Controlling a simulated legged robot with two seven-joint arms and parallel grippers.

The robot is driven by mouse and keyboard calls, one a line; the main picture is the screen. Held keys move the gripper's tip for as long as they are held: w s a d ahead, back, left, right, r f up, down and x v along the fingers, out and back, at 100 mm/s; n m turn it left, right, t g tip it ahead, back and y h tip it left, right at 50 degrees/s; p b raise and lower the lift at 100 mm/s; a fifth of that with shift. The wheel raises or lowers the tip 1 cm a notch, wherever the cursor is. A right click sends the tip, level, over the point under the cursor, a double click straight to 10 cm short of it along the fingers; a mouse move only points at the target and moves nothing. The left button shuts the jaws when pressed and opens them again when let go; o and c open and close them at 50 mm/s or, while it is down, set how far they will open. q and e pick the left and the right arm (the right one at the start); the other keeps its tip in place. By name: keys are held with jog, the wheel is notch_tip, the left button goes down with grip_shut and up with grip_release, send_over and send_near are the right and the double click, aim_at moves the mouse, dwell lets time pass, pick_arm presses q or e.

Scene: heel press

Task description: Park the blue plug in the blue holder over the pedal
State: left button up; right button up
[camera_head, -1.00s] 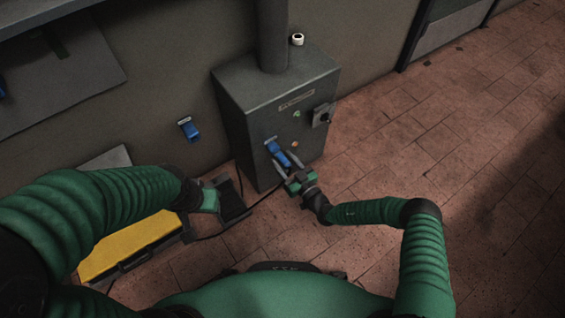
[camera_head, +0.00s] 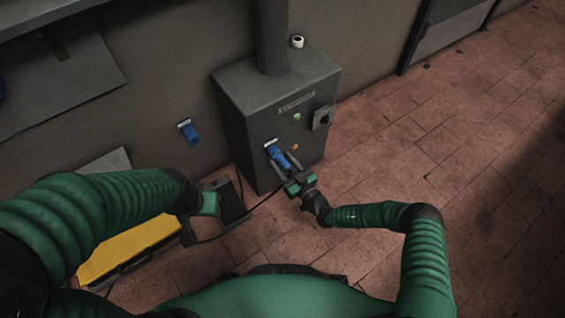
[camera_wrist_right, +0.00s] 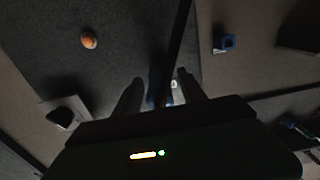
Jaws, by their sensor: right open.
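A blue plug (camera_head: 279,156) sits at the blue fitting on the front of the grey cabinet, below the small buttons. My right gripper (camera_head: 288,166) is open, with its fingers around or beside the plug's near end. In the right wrist view my right gripper (camera_wrist_right: 160,92) shows two spread fingers with a dark cable-like strip between them; the plug is mostly hidden there. The blue holder (camera_head: 189,132) is on the wall left of the cabinet and also shows in the right wrist view (camera_wrist_right: 225,43). My left gripper (camera_head: 212,198) is beside the dark pedal (camera_head: 233,204); its fingers are unclear.
The grey cabinet (camera_head: 244,110) carries an orange button (camera_head: 295,147) and a dark rotary switch (camera_head: 322,118). A yellow-topped box (camera_head: 128,248) lies below my left arm. A dark cable (camera_head: 262,196) crosses the floor. The tiled floor on the right is clear.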

dwell(0.3)
jog(key=shift+c, duration=0.2)
grip_shut()
dwell(1.2)
jog(key=shift+s+d, duration=0.1)
jog(key=shift+p+v, duration=0.95)
jog(key=shift+v, duration=1.95)
